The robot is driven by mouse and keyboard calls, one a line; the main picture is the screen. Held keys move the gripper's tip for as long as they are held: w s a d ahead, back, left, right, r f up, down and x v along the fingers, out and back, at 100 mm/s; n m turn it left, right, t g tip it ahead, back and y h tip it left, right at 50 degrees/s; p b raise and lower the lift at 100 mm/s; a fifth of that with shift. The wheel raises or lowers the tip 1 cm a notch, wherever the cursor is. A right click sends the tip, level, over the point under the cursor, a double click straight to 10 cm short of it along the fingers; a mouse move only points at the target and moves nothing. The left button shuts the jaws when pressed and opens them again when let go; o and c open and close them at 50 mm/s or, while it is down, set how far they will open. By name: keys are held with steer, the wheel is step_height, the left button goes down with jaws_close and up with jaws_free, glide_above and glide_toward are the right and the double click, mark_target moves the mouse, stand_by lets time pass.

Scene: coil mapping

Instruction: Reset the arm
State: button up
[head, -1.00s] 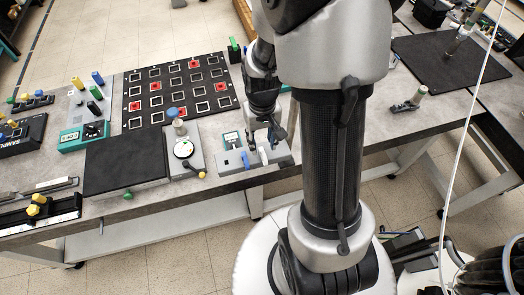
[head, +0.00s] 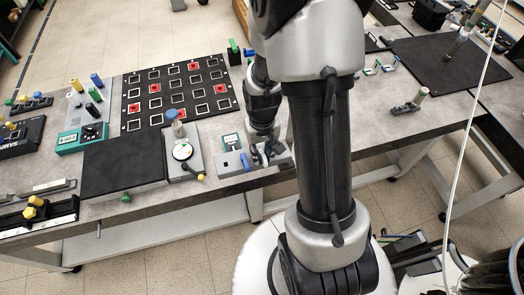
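My gripper (head: 262,156) points down over a small grey device (head: 232,160) with a teal-edged panel and a blue part, at the front edge of the bench. The fingertips are small and partly dark against the device. I cannot tell whether they touch it or whether anything is between them. My arm stands upright in the middle of the view and hides the bench behind it.
A black board with white squares and red pieces (head: 181,93) lies to the left. A dial gauge (head: 183,152), a black plate (head: 123,165) and a teal meter (head: 82,137) stand nearby. A black mat (head: 450,62) lies at the right.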

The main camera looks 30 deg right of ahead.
jaws_close()
steer(key=shift+c, duration=1.5)
jaws_free()
jaws_close()
steer(key=shift+r+p, duration=0.75)
steer(key=shift+r, duration=0.25)
steer(key=shift+r+p, duration=1.25)
steer(key=shift+r, duration=0.4)
